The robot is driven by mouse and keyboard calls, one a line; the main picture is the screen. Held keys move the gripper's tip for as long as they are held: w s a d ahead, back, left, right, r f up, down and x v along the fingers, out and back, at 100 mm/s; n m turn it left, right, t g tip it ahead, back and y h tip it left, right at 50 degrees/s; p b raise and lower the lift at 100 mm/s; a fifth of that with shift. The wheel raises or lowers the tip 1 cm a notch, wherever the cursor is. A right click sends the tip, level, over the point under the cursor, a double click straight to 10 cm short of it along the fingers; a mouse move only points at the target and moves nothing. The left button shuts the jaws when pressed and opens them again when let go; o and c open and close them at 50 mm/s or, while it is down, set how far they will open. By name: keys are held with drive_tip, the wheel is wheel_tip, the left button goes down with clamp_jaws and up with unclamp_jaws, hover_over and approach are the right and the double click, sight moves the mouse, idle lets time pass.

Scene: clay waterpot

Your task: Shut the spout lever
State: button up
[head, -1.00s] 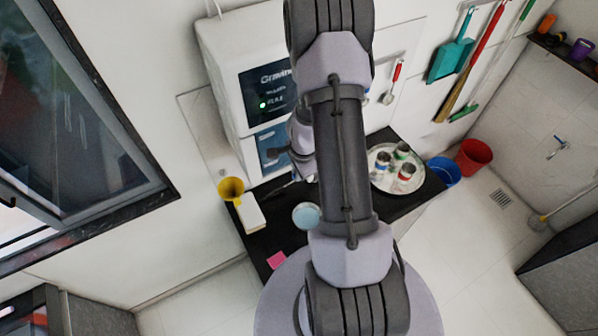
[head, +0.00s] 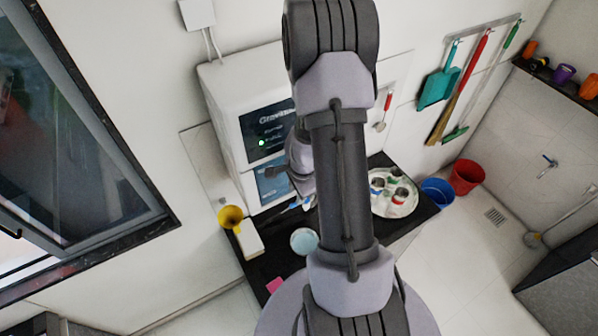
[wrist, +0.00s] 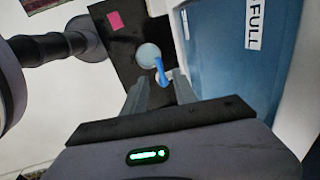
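The spout lever (wrist: 160,70) is a slim blue piece in the wrist view, seen over a pale round bowl (wrist: 148,53). My gripper (wrist: 161,80) is open, with its two grey fingers apart and the lever between or just beyond their tips. I cannot tell whether a finger touches it. The blue front of the water dispenser (wrist: 238,45), with a "FULL" label, stands close on the right. In the head view the white dispenser (head: 232,95) stands against the wall. My arm hides much of the spout area there, and the fingertips are hard to make out.
Below is a black counter (head: 262,265) with the pale bowl (head: 304,241), a pink note (head: 274,285), a yellow funnel (head: 231,217) and a round tray (head: 408,205) of jars. Blue (head: 438,192) and red (head: 467,177) buckets stand right of the counter.

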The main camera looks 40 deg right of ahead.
wheel_tip(320, 180, up, 9)
drive_tip(key=s+b, duration=0.1)
drive_tip(key=shift+s+a+r, duration=0.15)
drive_tip(key=shift+s+a, duration=0.1)
drive_tip(key=shift+s, duration=0.15)
